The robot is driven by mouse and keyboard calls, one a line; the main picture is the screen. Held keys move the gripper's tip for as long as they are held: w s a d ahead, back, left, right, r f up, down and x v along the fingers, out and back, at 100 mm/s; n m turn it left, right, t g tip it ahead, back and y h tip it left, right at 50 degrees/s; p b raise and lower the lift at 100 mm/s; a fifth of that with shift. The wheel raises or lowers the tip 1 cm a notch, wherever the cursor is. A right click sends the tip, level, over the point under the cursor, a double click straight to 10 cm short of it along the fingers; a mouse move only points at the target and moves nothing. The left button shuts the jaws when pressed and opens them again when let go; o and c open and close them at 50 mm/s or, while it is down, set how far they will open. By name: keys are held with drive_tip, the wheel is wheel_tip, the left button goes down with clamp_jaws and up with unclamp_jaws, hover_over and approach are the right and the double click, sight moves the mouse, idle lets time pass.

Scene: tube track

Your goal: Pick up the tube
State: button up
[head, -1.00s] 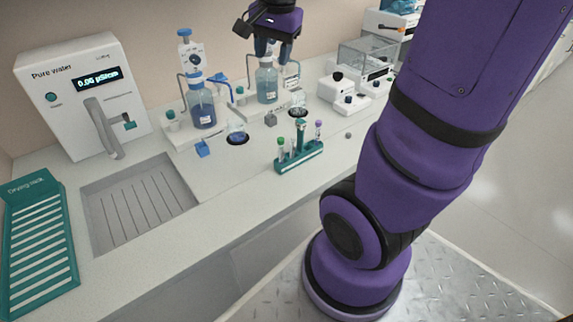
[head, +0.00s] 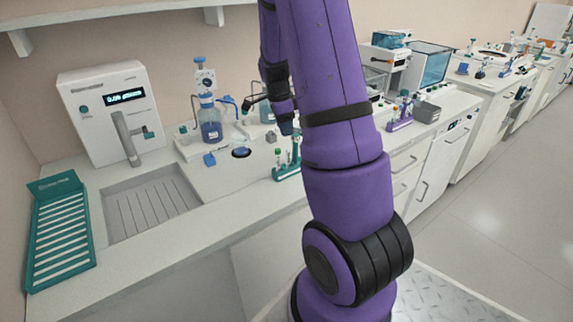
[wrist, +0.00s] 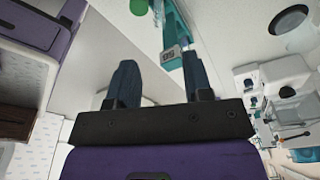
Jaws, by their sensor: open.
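A teal rack (head: 286,174) stands on the bench in the head view, with a green-capped tube (head: 278,156) at its left end. My arm hides the rack's right part. The teal rack also shows at the top of the wrist view (wrist: 177,28), with a green cap (wrist: 138,6) at the upper edge. My gripper (head: 288,129) is above and behind the rack in the head view, partly hidden by my arm. In the wrist view my gripper (wrist: 160,72) is open, its two dark fingers apart with nothing between them.
A sink (head: 150,205), water unit (head: 112,115) and drying rack (head: 60,235) lie further left. A purple rack (head: 401,124) stands right.

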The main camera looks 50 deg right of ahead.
sight(288, 149)
drive_tip(key=shift+s+d+f, duration=0.1)
drive_tip(key=shift+d+f, duration=0.05)
drive_tip(key=shift+f, duration=1.3)
drive_tip(key=shift+s+d+f, duration=0.1)
drive_tip(key=shift+f, duration=1.3)
drive_tip(key=shift+s+d+f, duration=0.1)
drive_tip(key=shift+d+f, duration=0.05)
drive_tip(key=shift+f, duration=1.3)
drive_tip(key=c, duration=0.8)
